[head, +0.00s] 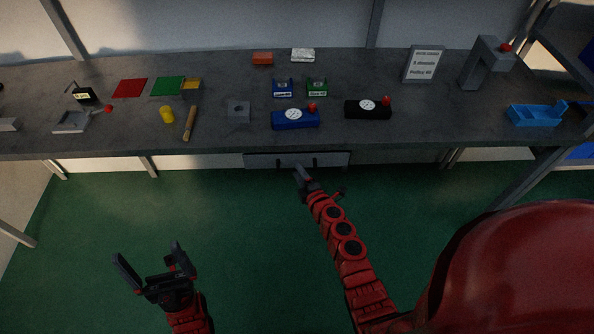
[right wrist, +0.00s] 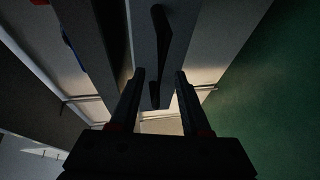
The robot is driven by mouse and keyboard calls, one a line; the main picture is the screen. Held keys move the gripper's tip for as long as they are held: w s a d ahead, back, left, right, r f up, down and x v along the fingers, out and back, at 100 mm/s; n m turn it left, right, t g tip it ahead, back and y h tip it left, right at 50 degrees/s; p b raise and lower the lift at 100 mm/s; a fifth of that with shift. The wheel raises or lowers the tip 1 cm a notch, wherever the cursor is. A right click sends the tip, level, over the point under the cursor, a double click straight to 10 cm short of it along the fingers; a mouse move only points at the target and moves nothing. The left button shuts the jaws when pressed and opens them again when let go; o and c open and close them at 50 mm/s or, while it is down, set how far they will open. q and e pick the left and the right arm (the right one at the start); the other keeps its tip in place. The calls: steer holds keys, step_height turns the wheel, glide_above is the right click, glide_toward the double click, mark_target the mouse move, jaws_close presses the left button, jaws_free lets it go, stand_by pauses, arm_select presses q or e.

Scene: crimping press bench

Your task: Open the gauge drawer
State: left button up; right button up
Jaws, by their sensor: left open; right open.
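The gauge drawer (head: 260,161) is a grey front under the bench's front edge and looks closed. It has a dark bar handle (head: 314,162), partly hidden by my right gripper in the head view. My right gripper (head: 299,170) is open at the drawer front. In the right wrist view the handle (right wrist: 161,50) runs lengthwise, and its lower end shows between the two open fingertips (right wrist: 159,75). I cannot tell whether they touch it. My left gripper (head: 149,253) is open and empty, low over the green floor, well away from the drawer.
The grey bench (head: 215,142) holds a blue gauge (head: 294,120), a black gauge (head: 362,110), a sign (head: 423,64), a press (head: 480,65) and a blue bin (head: 530,116). The green floor (head: 240,220) before the drawer is clear except for my arms.

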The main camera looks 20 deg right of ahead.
steer(key=shift+w, duration=0.5)
jaws_close()
stand_by(1.2)
